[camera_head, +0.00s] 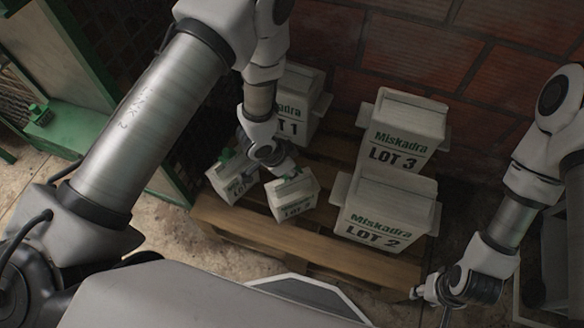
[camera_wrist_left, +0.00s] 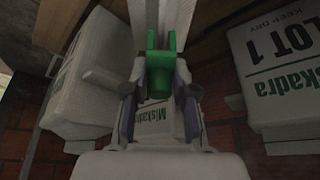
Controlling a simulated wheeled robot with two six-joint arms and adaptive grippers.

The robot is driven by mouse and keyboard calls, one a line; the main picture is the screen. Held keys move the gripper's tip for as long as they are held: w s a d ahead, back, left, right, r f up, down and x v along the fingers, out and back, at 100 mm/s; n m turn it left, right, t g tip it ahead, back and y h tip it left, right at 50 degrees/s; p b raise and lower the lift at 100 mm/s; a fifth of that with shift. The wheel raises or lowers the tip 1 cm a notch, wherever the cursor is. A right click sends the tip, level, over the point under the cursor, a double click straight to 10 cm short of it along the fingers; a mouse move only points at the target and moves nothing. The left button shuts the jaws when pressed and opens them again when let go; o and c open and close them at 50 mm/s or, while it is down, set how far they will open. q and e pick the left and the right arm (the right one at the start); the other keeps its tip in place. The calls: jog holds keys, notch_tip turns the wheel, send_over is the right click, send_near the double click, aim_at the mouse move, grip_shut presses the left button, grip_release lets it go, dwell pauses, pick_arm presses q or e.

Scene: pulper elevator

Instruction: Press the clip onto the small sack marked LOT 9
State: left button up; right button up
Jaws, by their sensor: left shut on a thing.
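My left gripper (camera_head: 284,169) reaches down from above to the right-hand small sack (camera_head: 292,203). It is shut on a green clip, seen in the left wrist view (camera_wrist_left: 160,72) between the fingers. A small sack with Miskadra print lies just beyond the clip; I cannot tell whether they touch. Another small sack (camera_head: 232,188) stands to the left, with a green piece on its top. The lot numbers on both small sacks are too small to read for certain. My right gripper (camera_head: 430,304) looks open and empty at the lower right, away from the sacks.
Large sacks LOT 1 (camera_head: 301,90), LOT 3 (camera_head: 405,135) and LOT 2 (camera_head: 388,212) stand behind and right of the small sacks on a wooden pallet (camera_head: 300,246). A brick wall (camera_head: 420,50) is behind. A green-framed shelf (camera_head: 75,135) with another green clip (camera_head: 40,115) stands left.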

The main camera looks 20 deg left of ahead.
pick_arm(q)
jog(key=shift+f, duration=0.1)
jog(key=shift+f+b, duration=0.45)
jog(key=shift+f, duration=0.2)
jog(key=shift+f, duration=0.15)
jog(key=shift+f, duration=0.4)
dwell(0.4)
jog(key=o, duration=1.5)
